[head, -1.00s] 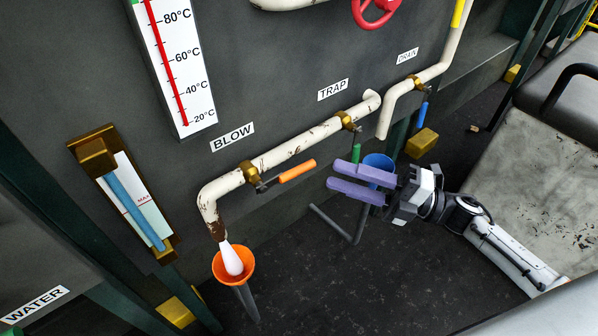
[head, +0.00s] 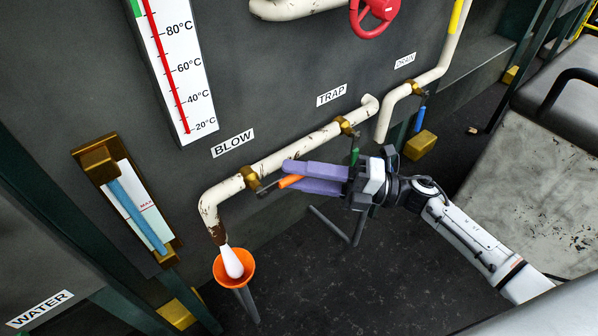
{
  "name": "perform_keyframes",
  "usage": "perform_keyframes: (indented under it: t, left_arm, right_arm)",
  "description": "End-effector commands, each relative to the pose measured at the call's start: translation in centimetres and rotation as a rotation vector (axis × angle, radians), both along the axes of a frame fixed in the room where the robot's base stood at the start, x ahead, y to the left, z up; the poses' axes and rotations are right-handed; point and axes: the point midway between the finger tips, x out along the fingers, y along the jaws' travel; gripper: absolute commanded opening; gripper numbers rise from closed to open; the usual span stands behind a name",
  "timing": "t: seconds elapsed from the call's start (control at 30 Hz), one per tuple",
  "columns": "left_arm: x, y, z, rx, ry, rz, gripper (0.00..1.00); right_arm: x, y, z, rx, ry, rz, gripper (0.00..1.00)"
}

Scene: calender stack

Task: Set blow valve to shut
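The blow valve is a brass body (head: 250,177) on the rusty cream pipe under the BLOW label (head: 232,143). Its orange handle (head: 291,181) points right, roughly along the pipe. A white jet (head: 232,262) comes from the pipe's lower end into an orange funnel (head: 219,272). My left gripper is not in view.
The trap valve (head: 346,126) with a green handle (head: 355,157) is close behind my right gripper. The drain valve (head: 415,86) with a blue handle (head: 420,120) is further right. A water gauge (head: 134,208) is on the left wall.

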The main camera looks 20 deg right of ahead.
Motion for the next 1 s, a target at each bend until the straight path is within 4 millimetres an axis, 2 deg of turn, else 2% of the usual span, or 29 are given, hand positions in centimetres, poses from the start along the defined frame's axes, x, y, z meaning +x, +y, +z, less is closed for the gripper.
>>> perform_keyframes:
  t: [0.2,0.27,0.4,0.73,1.0]
  left_arm:
    - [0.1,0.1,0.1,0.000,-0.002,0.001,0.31]
    - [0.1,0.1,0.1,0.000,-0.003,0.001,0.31]
    - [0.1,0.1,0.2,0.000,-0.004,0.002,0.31]
    - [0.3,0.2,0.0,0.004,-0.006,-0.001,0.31]
    - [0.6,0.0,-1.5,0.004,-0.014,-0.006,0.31]
  right_arm:
    - [0.0,0.1,0.0,0.000,0.001,0.000,0.32]
    - [0.0,0.0,0.0,0.000,0.001,0.000,0.23]
    - [0.0,0.0,0.0,0.001,0.000,0.000,0.00]
    - [0.0,0.0,-0.2,0.010,0.003,0.000,0.00]
    - [0.0,0.1,-1.4,0.104,0.038,0.000,0.00]
